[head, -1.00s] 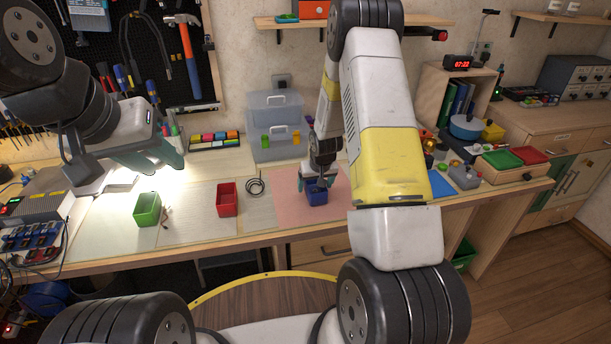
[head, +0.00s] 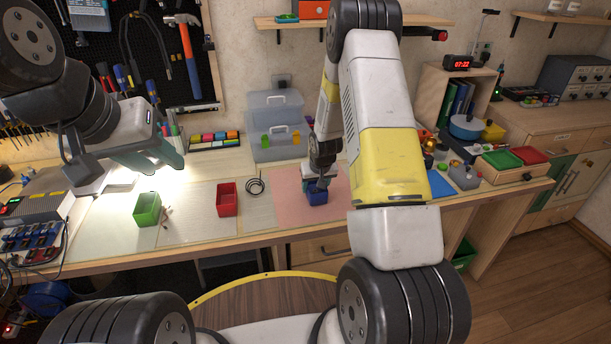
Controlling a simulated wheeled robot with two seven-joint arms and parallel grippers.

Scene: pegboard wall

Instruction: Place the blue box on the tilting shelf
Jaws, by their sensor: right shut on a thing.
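The small blue box (head: 317,198) sits on the pink mat on the workbench, right of the middle. My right gripper (head: 316,186) reaches down from above and is shut on the box's upper edge; the arm hides part of this area. I cannot tell whether the box touches the mat. My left gripper (head: 168,160) hangs over the bench's left part, away from the box, and its finger gap is not clear. A wooden wall shelf (head: 425,19) runs along the top; I cannot tell whether it tilts.
Clear storage boxes (head: 274,140) stand behind. An orange box (head: 313,9) sits on the wall shelf. Trays and pots crowd the right.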

